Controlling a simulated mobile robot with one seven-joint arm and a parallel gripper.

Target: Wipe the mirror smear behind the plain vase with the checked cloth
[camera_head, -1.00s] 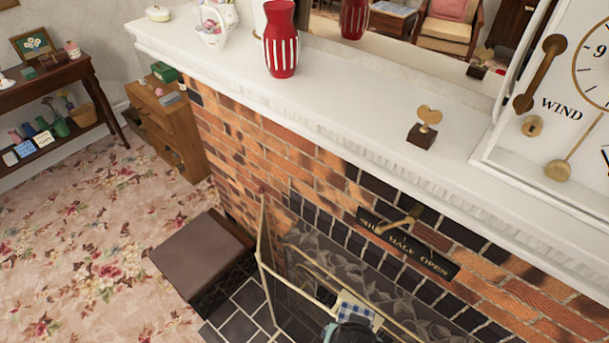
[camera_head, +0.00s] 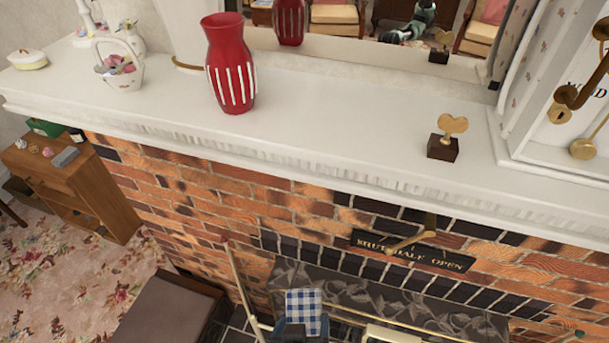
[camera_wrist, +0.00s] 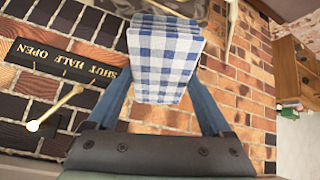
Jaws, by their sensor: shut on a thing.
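My gripper (camera_head: 303,327) is shut on the blue-and-white checked cloth (camera_head: 305,303), low in front of the fireplace and below the mantel shelf. In the wrist view the cloth (camera_wrist: 167,55) sticks out flat from between the two blue fingers (camera_wrist: 165,92). The mirror (camera_head: 350,36) stands at the back of the shelf, its upper part out of view. A red vase with white stripes (camera_head: 231,75) stands on the shelf, its reflection behind it. A plain white form with a gold band (camera_head: 186,35) stands left of it; I cannot tell if it is a vase. I see no smear.
The white mantel shelf (camera_head: 335,115) also holds a heart-shaped ornament on a dark block (camera_head: 446,137), a white basket (camera_head: 119,65) and a large white clock (camera_head: 560,110). A brass lever (camera_head: 412,238) juts from the brickwork. Bare shelf lies between red vase and ornament.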

